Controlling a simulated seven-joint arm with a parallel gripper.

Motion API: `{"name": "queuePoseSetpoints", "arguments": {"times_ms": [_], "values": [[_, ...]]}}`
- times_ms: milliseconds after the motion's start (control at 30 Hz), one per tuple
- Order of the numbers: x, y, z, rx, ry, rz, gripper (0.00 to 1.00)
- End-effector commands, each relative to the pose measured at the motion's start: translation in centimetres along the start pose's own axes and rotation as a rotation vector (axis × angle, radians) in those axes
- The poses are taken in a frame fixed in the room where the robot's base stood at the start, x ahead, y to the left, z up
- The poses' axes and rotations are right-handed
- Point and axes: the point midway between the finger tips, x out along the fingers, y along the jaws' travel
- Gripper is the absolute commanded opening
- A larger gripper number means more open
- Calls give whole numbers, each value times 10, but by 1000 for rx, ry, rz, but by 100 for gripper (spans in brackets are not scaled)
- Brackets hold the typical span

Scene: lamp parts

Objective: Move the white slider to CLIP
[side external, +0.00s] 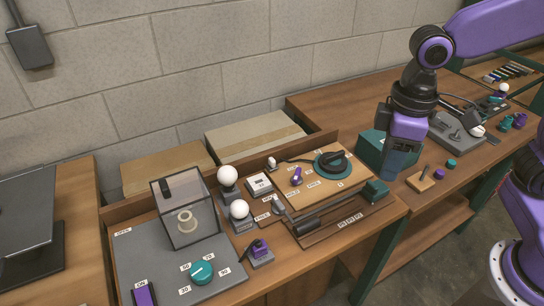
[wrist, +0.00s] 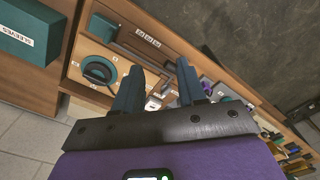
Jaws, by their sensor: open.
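My gripper (side external: 397,172) hangs fingers-down in front of the teal box, right of the tray of lamp parts. In the wrist view its two fingers (wrist: 160,82) are apart with nothing held between them. I cannot single out the white slider for certain. A small white-topped piece (side external: 272,163) stands at the back of the tray, well left of my gripper. A white block (side external: 259,184) with dark markings sits just in front of it. Small labels lie around these parts, but I cannot read CLIP on any of them. The gripper touches none of these pieces.
A teal box (side external: 372,148) stands beside my gripper; its label shows in the wrist view. A grey device (side external: 452,131) stands right.

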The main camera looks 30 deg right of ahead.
Motion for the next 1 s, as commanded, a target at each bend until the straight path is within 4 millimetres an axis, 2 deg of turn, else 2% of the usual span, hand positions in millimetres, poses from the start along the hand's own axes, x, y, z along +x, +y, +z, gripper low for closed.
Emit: {"name": "queuePoseSetpoints", "arguments": {"times_ms": [33, 300, 600, 800, 1000], "values": [[-2, 4, -22, 42, -3, 1, 40], [-8, 38, -120, 279, -9, 5, 40], [0, 90, -208, 543, -16, 9, 40], [10, 124, -245, 695, -20, 11, 40], [16, 142, -259, 773, -20, 12, 40]]}}
